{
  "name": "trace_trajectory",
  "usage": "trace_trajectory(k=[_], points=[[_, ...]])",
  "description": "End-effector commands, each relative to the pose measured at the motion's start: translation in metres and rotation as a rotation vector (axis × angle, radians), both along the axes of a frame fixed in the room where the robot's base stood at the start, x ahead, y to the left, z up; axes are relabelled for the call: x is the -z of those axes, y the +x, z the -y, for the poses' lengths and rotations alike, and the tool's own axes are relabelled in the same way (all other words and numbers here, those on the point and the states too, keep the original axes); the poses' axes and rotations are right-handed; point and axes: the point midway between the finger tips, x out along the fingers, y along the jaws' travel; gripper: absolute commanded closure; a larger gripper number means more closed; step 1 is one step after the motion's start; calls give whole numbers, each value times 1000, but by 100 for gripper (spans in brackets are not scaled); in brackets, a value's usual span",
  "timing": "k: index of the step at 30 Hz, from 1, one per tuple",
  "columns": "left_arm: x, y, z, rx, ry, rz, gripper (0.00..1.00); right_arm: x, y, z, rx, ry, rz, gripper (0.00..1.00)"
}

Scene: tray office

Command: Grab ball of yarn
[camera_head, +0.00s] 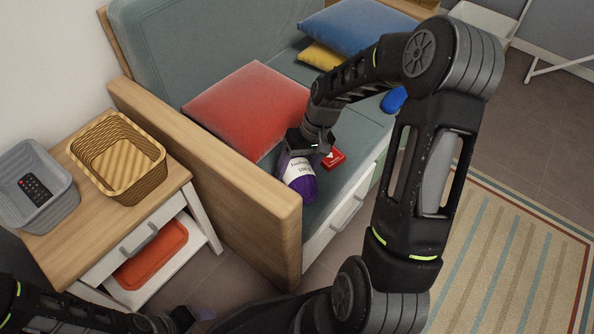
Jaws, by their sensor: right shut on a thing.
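The ball of yarn (298,182) is purple with a white paper label. It lies on the sofa seat beside the wooden armrest, below the red cushion. My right gripper (295,157) reaches down over it and is shut on its upper end. The fingertips are partly hidden by the wrist and the yarn. My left gripper (190,318) is at the bottom edge of the view, far from the yarn, and only part of it shows. Its jaws are too dark and cut off to read.
A small red box (333,159) lies right beside the yarn. The wooden armrest (215,155) stands left of it. A red cushion (245,105) lies behind. A side table holds a wicker basket (150,185) and a grey basket (52,212) with a remote (35,187).

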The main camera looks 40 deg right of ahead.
Motion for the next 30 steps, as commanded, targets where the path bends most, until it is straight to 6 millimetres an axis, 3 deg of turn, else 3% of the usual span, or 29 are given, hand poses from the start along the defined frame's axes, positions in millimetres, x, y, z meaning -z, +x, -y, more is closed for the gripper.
trace_trajectory(k=[9,15,30], points=[[-21,-5,5,12,-7,-8,37,-61,1,0,-1,-2,3,73],[-28,-7,7,17,-11,-12,37,-88,0,0,-1,-1,1,73],[-28,-8,7,17,-11,-12,37,-92,0,0,0,0,-1,73]])
